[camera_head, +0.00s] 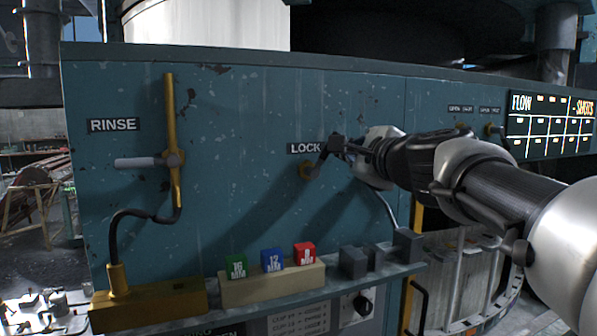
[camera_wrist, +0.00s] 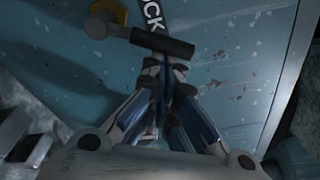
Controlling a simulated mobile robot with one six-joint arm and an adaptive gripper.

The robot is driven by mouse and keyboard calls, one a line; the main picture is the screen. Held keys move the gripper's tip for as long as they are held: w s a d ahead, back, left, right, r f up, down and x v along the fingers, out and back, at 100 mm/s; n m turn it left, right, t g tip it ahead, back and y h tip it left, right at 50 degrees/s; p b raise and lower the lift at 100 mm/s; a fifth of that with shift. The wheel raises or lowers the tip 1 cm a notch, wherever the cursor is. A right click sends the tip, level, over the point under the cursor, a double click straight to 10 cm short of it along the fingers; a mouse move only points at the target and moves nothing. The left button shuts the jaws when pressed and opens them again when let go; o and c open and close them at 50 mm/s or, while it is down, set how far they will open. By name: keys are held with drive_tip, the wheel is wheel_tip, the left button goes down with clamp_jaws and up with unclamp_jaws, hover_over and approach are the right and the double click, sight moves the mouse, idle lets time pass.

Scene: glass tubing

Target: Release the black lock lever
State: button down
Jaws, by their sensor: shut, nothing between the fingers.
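The black lock lever (camera_head: 322,160) sits on the teal panel just under the LOCK label, on a brass pivot (camera_head: 307,170). It slants up and right from the pivot. In the wrist view its dark handle (camera_wrist: 162,42) runs across the picture, with the brass pivot (camera_wrist: 105,15) at upper left. My gripper (camera_head: 337,147) is at the lever's upper end, coming from the right. It is shut and empty. In the wrist view the fingertips (camera_wrist: 165,68) are right below the handle; I cannot tell whether they touch it.
A RINSE lever (camera_head: 150,162) on a brass upright stands at the left. A ledge below holds green (camera_head: 236,267), blue (camera_head: 272,260) and red (camera_head: 304,253) blocks on a beige bar (camera_head: 275,287), with dark grey blocks (camera_head: 353,263) to their right. The panel around LOCK is clear.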

drive_tip(key=shift+s+a+r+n+t+b, duration=0.15)
drive_tip(key=shift+a+r+n+b, duration=0.35)
drive_tip(key=shift+n, duration=0.5)
drive_tip(key=shift+s+a+r+n+t+b, duration=0.2)
drive_tip(key=shift+a+r+n+b, duration=0.15)
drive_tip(key=shift+a+n+b, duration=0.45)
drive_tip(key=shift+s+a+r+n+t+b, duration=0.15)
drive_tip(key=shift+r+n+b, duration=0.3)
drive_tip(key=shift+n, duration=0.75)
